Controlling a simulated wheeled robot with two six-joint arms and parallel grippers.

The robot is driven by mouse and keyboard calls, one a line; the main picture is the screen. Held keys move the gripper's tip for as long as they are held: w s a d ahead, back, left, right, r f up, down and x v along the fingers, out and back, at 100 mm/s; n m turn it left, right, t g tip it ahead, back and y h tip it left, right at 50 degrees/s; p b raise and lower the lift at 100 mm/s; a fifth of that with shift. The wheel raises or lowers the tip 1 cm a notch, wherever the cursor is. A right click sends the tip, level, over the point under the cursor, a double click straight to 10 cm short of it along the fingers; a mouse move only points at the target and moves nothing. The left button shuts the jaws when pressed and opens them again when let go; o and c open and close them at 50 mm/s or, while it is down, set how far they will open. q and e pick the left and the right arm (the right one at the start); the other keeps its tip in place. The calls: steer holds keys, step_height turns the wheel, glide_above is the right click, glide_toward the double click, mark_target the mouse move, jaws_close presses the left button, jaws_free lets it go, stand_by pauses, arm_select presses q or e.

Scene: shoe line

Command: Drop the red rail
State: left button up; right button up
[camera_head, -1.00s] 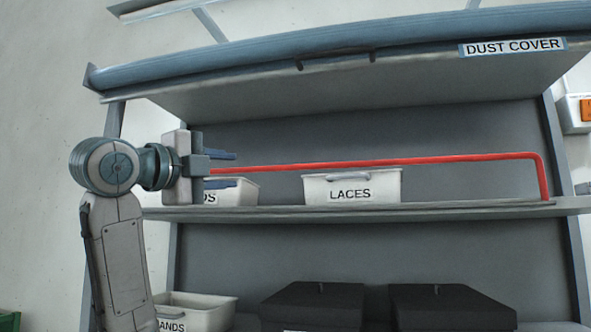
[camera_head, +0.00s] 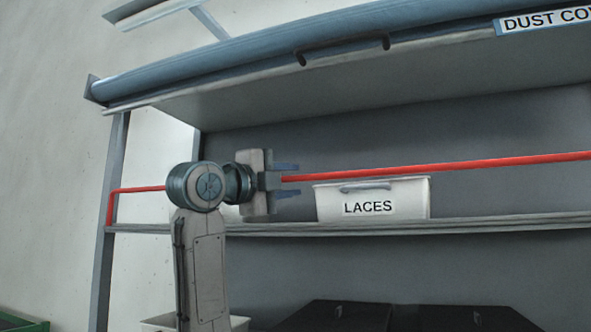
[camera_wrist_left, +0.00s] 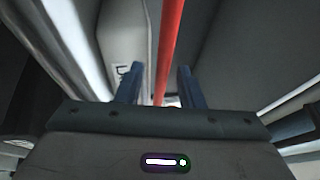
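The red rail (camera_head: 440,169) runs across the front of the shelf, above its board, in the head view. Its left end bends down at the left upright. My left arm hides part of it. My left gripper (camera_head: 287,181) points right along the rail, just left of the LACES bin. Its two fingers are apart, above and below the rail's line. In the left wrist view the rail (camera_wrist_left: 169,50) runs between the spread fingers (camera_wrist_left: 158,85) and touches neither visibly. Whether the rail lies between the fingers or just beyond them is unclear. My right gripper is out of view.
The white LACES bin (camera_head: 410,204) stands on the shelf board (camera_head: 480,226) behind the rail. The blue dust cover (camera_head: 230,66) overhangs above. Dark boxes (camera_head: 335,317) and a white bin (camera_head: 240,323) are below. A green crate (camera_head: 20,324) is at bottom left.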

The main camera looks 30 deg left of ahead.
arm_select(q)
steer(key=shift+x, duration=1)
steer(key=shift+s, duration=0.25)
steer(key=shift+w, duration=0.2)
jaws_close()
steer(key=shift+s, duration=0.1)
